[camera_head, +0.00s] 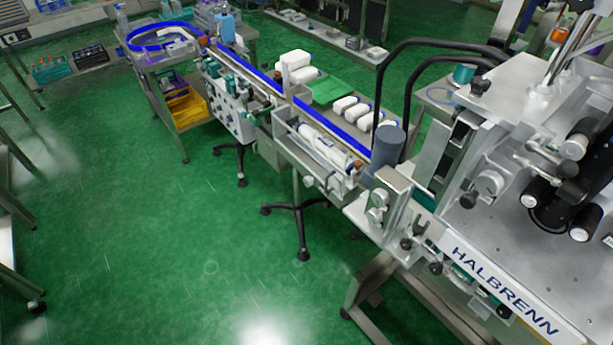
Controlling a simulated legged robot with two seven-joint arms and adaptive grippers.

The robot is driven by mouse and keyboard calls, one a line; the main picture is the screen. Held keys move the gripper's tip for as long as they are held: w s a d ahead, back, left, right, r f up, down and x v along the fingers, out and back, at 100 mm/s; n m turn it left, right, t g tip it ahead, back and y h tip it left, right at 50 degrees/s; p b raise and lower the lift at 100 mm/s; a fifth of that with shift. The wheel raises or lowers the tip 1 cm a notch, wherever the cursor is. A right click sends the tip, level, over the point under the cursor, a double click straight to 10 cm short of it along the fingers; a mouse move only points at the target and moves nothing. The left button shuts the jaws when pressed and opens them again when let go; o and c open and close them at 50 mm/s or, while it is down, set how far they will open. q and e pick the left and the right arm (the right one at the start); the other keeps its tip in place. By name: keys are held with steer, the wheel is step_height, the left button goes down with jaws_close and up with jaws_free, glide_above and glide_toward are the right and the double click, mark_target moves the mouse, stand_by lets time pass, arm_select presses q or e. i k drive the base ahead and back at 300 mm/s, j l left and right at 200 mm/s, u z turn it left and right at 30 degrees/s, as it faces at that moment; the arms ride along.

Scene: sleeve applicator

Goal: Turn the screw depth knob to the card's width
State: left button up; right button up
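Neither of my grippers shows in the head view. The silver labelling machine (505,250) marked HALBRENN fills the right side. A conveyor with blue guide rails (335,124) runs from it to the upper left. A long white cylinder, perhaps the screw (325,146), lies along the conveyor's near side. Round silver knobs (377,198) sit on a box at the machine's left end, and a larger silver knob (490,183) is on the machine body. Small black knobs (407,243) line its front edge. I cannot tell which one is the screw depth knob. No card is recognisable.
White bottles lie beside a green mat (329,89) behind the conveyor. A blue-railed round table (160,38) is at the upper left, with yellow bins (186,109) beneath. Wheeled stand feet (303,254) stick out below the conveyor. The green floor at left centre is clear.

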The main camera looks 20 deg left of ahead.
mark_target(308, 181)
steer(key=u, duration=1.6)
steer(key=i+j+u, duration=0.1)
steer(key=u, duration=0.35)
steer(key=i+u, duration=0.25)
steer(key=u, duration=0.15)
steer(key=i+u, duration=0.2)
steer(key=u, duration=0.25)
steer(key=i+l+u, duration=0.1)
steer(key=u, duration=0.3)
steer(key=i+l, duration=0.05)
steer(key=i, duration=0.05)
